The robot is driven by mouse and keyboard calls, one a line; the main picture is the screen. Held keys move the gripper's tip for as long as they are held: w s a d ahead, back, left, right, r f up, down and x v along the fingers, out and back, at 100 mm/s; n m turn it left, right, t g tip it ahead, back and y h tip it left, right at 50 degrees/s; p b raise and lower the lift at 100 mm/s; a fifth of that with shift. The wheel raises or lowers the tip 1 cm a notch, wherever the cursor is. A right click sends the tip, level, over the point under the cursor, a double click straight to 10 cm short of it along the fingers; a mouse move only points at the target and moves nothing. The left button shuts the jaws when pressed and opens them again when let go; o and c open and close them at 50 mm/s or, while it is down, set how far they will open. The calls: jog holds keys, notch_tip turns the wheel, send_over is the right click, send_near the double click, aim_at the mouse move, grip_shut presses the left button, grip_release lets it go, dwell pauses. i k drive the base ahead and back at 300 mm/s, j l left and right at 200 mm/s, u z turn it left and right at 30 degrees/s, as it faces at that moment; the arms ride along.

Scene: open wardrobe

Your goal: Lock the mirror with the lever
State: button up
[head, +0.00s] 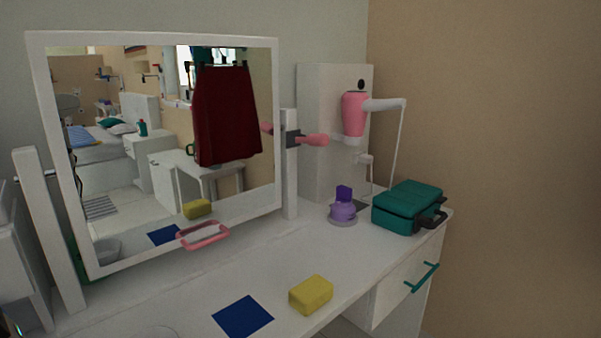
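The mirror (152,36) has a white square frame and stands tilted between a left post (50,229) and a right post (290,180) on the dressing table. A pink handle (203,235) is on its lower edge. The lever (313,139) is pink with a dark grey mount, sits on the right post and points right, roughly level. A smaller pink piece shows just left of that post, partly hidden or reflected. I cannot tell whether the lever is locked. My gripper is not in view.
The white table (262,262) holds a yellow block (311,294), a blue square (243,316), a purple bottle (343,208) and a teal case (408,206). A pink hair dryer (354,112) hangs near the white panel (318,95). A teal drawer handle (422,278) sticks out.

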aim_at(322, 140)
jog(key=i+l+z, duration=0.1)
jog(key=i+l, duration=0.2)
jog(key=i+l+z, duration=0.1)
jog(key=i+l, duration=0.2)
jog(key=i, duration=0.2)
